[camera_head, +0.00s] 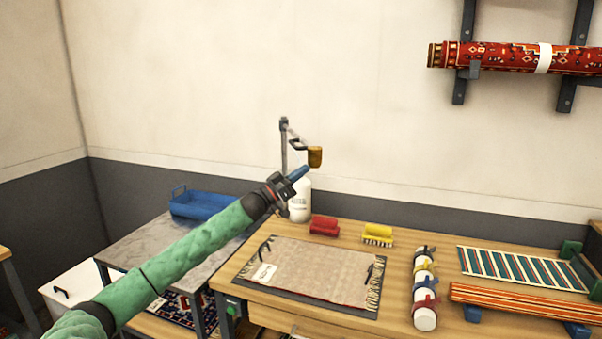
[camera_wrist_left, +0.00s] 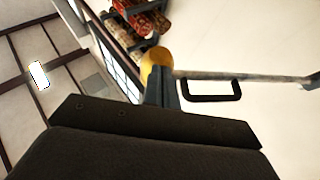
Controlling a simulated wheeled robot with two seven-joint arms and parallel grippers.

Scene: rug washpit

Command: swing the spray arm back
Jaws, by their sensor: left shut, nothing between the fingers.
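The spray arm (camera_head: 303,139) is a thin grey bar reaching from an upright post (camera_head: 283,150) behind the table, with a brass-coloured head (camera_head: 315,156) at its free end and a small dark loop handle. In the left wrist view the bar (camera_wrist_left: 265,77) runs to the right from the yellow head (camera_wrist_left: 157,58), and the black loop handle (camera_wrist_left: 210,97) hangs from it. My left gripper (camera_head: 301,172) is shut and empty, just below the head in the head view. Its blue fingers (camera_wrist_left: 165,90) overlap the head in the wrist view; I cannot tell whether they touch. My right gripper is out of view.
A white bottle (camera_head: 300,203) stands behind my left gripper. A blue tray (camera_head: 195,204) sits on the grey table at left.

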